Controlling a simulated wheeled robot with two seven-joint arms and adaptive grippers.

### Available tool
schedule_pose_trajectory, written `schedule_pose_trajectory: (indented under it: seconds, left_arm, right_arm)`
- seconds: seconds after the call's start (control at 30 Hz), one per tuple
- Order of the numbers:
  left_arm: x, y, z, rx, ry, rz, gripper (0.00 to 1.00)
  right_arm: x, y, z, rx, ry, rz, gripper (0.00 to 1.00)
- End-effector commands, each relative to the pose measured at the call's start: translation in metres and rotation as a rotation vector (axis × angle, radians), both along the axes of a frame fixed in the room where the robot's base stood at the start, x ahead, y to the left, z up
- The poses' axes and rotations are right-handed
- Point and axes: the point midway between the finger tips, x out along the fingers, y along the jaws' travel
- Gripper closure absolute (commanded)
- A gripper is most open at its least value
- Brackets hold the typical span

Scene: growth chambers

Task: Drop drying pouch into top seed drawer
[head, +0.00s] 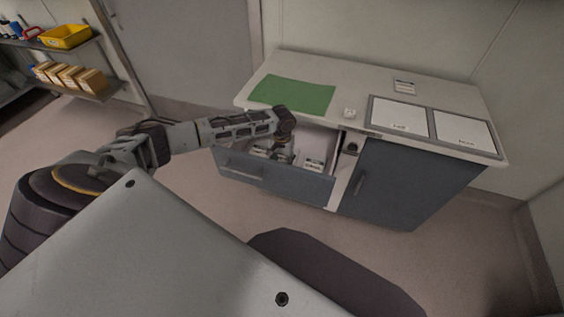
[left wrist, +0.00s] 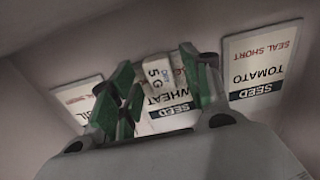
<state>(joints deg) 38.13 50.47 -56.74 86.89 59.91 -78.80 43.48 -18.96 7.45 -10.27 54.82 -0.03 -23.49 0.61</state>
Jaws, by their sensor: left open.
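The top seed drawer (head: 275,181) is pulled out of the grey-blue cabinet, under the counter. My left gripper (head: 279,157) reaches down into it from above. In the left wrist view, its green-padded fingers (left wrist: 157,68) are open. The small white drying pouch (left wrist: 158,77), marked "5 G", shows between the fingers, in front of a wheat seed packet (left wrist: 181,108). Whether the pouch touches a finger or rests on the packet, I cannot tell. My right gripper is out of view.
A tomato seed packet (left wrist: 262,62) and another packet (left wrist: 82,103) lie in the drawer. The counter holds a green mat (head: 292,95), a small white item (head: 349,113) and two white panels (head: 399,119). A closed cabinet door (head: 400,182) is right of the drawer. Shelves (head: 62,85) stand far left.

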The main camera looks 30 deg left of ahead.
Motion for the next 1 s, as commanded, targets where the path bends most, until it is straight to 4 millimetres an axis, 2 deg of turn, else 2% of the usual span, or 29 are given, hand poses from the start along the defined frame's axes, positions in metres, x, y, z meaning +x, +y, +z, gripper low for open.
schedule_pose_trajectory:
  seconds: [0.27, 0.47, 0.7, 1.0]
  left_arm:
    - [0.0, 0.0, 0.009, 0.0, -0.002, -0.001, 0.52]
    - [0.001, 0.0, 0.034, -0.001, -0.002, 0.0, 0.52]
    - [0.001, 0.0, 0.069, -0.002, -0.001, -0.001, 0.52]
    - [0.001, 0.0, 0.111, 0.0, -0.002, 0.001, 0.52]
  right_arm:
    - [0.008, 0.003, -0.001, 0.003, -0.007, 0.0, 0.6]
    - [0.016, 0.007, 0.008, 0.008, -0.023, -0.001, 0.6]
    - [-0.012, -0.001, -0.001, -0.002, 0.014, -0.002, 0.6]
    - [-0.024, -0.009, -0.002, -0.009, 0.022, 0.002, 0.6]
